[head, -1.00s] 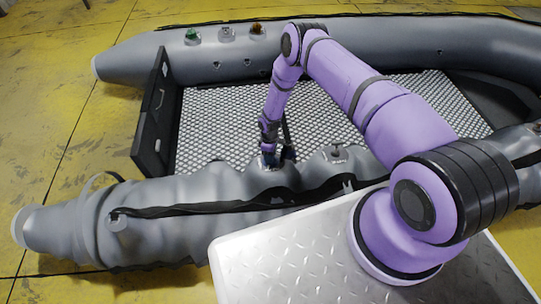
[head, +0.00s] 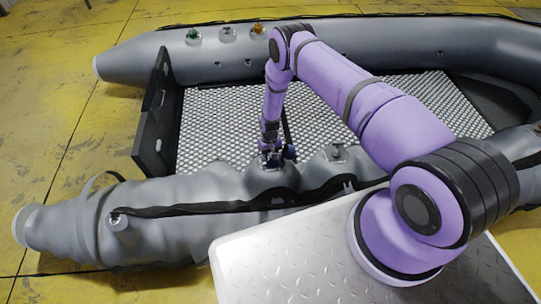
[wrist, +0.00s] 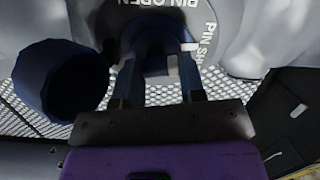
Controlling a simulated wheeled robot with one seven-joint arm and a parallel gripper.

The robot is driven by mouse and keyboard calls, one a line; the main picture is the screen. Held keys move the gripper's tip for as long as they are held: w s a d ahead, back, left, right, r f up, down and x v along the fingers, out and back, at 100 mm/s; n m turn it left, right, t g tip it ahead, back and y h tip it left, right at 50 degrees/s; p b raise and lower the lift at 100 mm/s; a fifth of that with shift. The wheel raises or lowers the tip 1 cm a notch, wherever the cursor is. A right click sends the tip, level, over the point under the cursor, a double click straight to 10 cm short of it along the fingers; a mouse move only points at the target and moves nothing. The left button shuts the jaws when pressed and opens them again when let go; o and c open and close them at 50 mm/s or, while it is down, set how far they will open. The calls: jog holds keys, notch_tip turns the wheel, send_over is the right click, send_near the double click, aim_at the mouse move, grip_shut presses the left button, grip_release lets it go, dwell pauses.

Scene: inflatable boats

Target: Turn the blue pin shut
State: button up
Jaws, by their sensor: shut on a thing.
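The blue pin (wrist: 153,62) is dark in the wrist view, in the middle of a grey round valve base. White lettering on the base reads PIN OPEN (wrist: 158,3) at the top and PIN SHUT (wrist: 209,42) to the right, both turned away from upright. My gripper (wrist: 158,76) is shut on the pin, one finger on each side. Which label the pin lines up with I cannot tell. In the head view my gripper (head: 271,160) is down at the near tube, and it hides the pin there.
A dark blue round cap (wrist: 62,82) hangs open close left of my gripper in the wrist view. The near grey tube (head: 190,190) is wrinkled. Another valve (head: 336,153) sits to the right. The far tube carries green (head: 193,34) and amber (head: 258,29) fittings.

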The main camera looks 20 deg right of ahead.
jog(key=shift+m, duration=1.2)
jog(key=o, duration=0.9)
jog(key=shift+o, duration=0.2)
notch_tip(320, 180, up, 11)
jog(key=w, duration=0.2)
jog(key=shift+d+f, duration=0.2)
jog(key=shift+d, duration=0.05)
jog(key=shift+w, duration=0.15)
